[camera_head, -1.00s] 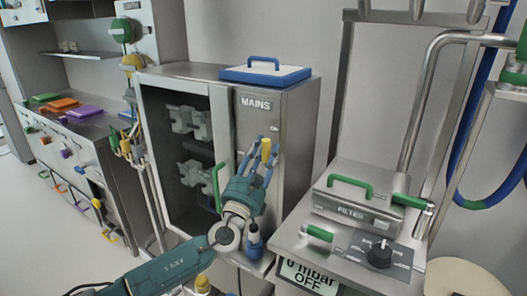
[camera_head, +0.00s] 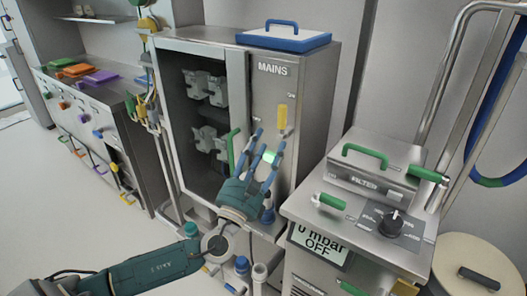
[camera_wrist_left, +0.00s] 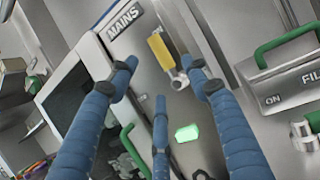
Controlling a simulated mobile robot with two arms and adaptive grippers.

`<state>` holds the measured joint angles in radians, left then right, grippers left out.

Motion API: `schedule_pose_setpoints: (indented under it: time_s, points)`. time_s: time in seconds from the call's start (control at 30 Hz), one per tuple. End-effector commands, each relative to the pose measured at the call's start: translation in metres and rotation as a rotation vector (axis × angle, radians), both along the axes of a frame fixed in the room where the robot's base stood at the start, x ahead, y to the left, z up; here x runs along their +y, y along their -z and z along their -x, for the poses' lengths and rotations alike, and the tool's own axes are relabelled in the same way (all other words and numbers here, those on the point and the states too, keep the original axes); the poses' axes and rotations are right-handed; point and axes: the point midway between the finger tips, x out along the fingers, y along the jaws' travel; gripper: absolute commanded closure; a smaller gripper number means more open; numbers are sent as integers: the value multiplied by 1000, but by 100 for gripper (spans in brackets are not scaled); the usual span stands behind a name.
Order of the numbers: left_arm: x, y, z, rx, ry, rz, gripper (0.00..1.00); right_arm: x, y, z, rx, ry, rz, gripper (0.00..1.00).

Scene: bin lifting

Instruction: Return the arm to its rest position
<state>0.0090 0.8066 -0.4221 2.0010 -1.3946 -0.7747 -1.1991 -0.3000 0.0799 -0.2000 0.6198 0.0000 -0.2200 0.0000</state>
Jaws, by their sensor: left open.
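My left arm comes in from the lower left in the head view. Its gripper (camera_head: 261,150) is open, with blue fingers spread in front of the steel MAINS cabinet (camera_head: 309,100). A yellow handle (camera_head: 282,117) on the cabinet front stands above the fingertips. A lit green indicator (camera_head: 271,157) shows between the fingers. In the left wrist view the open fingers (camera_wrist_left: 160,85) hold nothing; the yellow handle (camera_wrist_left: 160,50) and the green light (camera_wrist_left: 187,133) lie beyond them, apart from the fingers as far as I can tell. My right gripper is not in view.
A filter unit (camera_head: 350,215) with green handles and a black dial stands close on the right. The cabinet's green door handle (camera_head: 231,150) is near the gripper. A side counter (camera_head: 75,85) with coloured lids is at the left. Open floor (camera_head: 60,215) lies at lower left.

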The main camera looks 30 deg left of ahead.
Motion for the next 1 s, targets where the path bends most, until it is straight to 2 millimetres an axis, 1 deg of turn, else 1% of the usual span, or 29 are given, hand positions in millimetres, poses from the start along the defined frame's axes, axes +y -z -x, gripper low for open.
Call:
schedule_pose_setpoints:
  time_s: [0.03, 0.1, 0.2, 0.67, 0.77, 0.83, 0.87, 0.97, 1.0]
  points:
    - [0, 3, 5, 1, 0, 0, 52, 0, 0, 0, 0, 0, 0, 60]
    - [-1, 4, 10, 0, -1, -1, 52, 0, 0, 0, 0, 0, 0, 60]
    - [-1, 5, 13, -1, -1, 0, 52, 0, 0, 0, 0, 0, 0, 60]
    - [-1, 5, 14, -1, -1, 0, 52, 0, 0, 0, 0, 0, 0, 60]
    - [1, 11, 12, 11, -2, 12, 52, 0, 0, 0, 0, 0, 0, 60]
    - [7, 28, 7, 43, -7, 48, 52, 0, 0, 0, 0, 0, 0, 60]
    - [12, 39, 5, 65, -9, 73, 52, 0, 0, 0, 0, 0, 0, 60]
    - [31, 94, -4, 164, -27, 202, 52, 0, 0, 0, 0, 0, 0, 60]
    - [39, 122, -6, 212, -37, 270, 52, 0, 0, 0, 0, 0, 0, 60]
